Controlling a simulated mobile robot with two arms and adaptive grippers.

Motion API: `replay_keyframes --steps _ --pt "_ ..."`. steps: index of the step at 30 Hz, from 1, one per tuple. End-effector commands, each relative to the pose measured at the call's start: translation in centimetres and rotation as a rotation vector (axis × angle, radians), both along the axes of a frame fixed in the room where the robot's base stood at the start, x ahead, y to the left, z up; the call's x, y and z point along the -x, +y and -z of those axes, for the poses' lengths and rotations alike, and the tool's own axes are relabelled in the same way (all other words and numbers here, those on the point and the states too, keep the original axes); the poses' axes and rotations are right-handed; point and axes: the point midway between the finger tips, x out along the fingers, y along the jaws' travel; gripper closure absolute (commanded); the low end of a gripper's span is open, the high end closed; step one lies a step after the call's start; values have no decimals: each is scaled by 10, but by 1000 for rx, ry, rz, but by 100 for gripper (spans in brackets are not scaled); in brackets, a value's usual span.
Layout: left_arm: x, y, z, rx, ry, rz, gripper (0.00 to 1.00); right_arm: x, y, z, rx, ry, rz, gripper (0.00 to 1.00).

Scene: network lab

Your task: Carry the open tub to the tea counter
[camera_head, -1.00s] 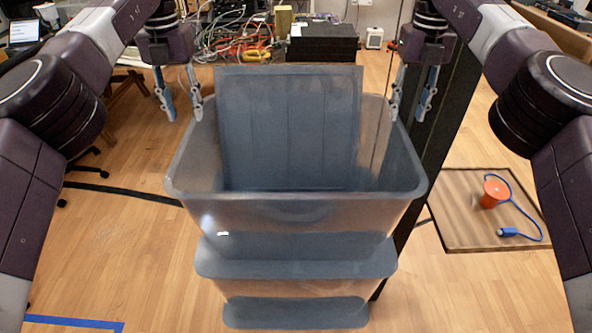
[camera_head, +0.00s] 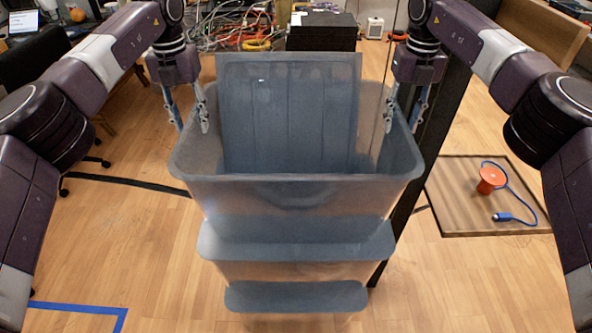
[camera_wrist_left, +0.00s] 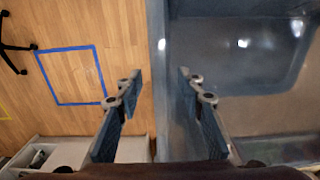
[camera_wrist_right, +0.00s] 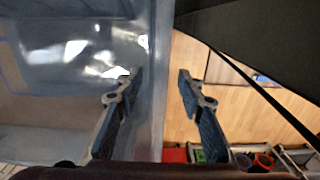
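The open tub (camera_head: 300,195) is large, grey-blue and translucent, upright in the middle of the head view. A ribbed panel (camera_head: 290,110) stands upright at its back; I cannot tell whether it is a lid. My left gripper (camera_head: 191,128) is at the left rim and my right gripper (camera_head: 401,129) at the right rim. In the left wrist view the fingers (camera_wrist_left: 160,76) stand apart on either side of the rim (camera_wrist_left: 158,100). The right wrist view shows the same, with fingers (camera_wrist_right: 160,76) spread astride the rim (camera_wrist_right: 158,100). I cannot identify the tea counter.
More grey tiers (camera_head: 295,297) show below the tub. A dark post stands close behind its right side. A brown mat (camera_head: 450,205) with an orange spool (camera_head: 490,180) and blue cable lies at right. Tangled cables and a black box (camera_head: 322,32) are behind. Floor at left is mostly clear.

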Motion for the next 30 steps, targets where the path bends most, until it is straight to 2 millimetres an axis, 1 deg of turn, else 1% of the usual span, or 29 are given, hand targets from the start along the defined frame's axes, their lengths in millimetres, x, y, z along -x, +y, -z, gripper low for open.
replay_keyframes --steps 3,11,20,21,30 --pt "0 0 4 0 0 0 65 0 0 5 0 0 -1 65" --pt "0 0 4 0 -1 1 66 0 0 5 0 0 0 66" --pt "0 0 4 0 -1 1 99 0 0 4 0 0 0 99" --pt "0 0 4 0 -1 1 100 0 0 4 0 0 0 100" --pt "0 0 4 -2 -1 1 100 0 0 4 2 -1 0 100"
